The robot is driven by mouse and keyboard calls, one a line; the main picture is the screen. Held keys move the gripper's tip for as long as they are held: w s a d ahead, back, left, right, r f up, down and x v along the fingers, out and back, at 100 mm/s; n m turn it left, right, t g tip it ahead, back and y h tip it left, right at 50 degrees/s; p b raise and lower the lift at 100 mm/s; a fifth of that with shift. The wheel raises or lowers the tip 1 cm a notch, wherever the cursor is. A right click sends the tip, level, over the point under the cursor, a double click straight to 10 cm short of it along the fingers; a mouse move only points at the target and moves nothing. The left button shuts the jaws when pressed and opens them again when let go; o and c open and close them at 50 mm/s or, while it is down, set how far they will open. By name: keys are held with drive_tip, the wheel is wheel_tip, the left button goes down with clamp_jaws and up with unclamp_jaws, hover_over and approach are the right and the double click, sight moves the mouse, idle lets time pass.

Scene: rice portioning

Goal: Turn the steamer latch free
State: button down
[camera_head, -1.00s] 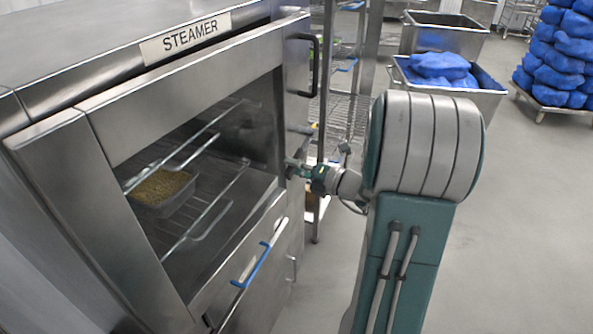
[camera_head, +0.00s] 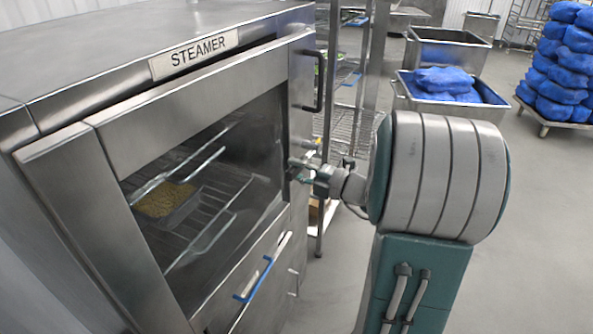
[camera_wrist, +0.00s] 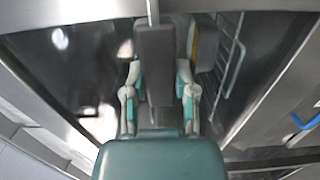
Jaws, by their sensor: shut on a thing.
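The steel steamer (camera_head: 205,90) stands at the left with its glass-fronted door closed or nearly so. The latch (camera_wrist: 156,60) shows in the wrist view as a dark grey bar between the fingers. My gripper (camera_wrist: 158,82) is shut on it, one finger along each side. In the head view my gripper (camera_head: 300,170) is at the right edge of the door, below the black handle; it is small there and largely hides the latch. The latch's exact angle is hard to tell.
A pan of grain (camera_head: 165,203) sits on a wire rack behind the glass. A blue handle (camera_head: 254,281) is on the lower front. A wire shelf (camera_head: 352,110), a bin with blue bags (camera_head: 450,98) and a loaded pallet (camera_head: 556,122) stand behind. The floor at right is clear.

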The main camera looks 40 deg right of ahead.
drive_tip(key=shift+c, duration=2)
unclamp_jaws()
drive_tip(key=shift+d, duration=0.1)
drive_tip(key=v, duration=1.2)
drive_tip(key=shift+w+d, duration=0.1)
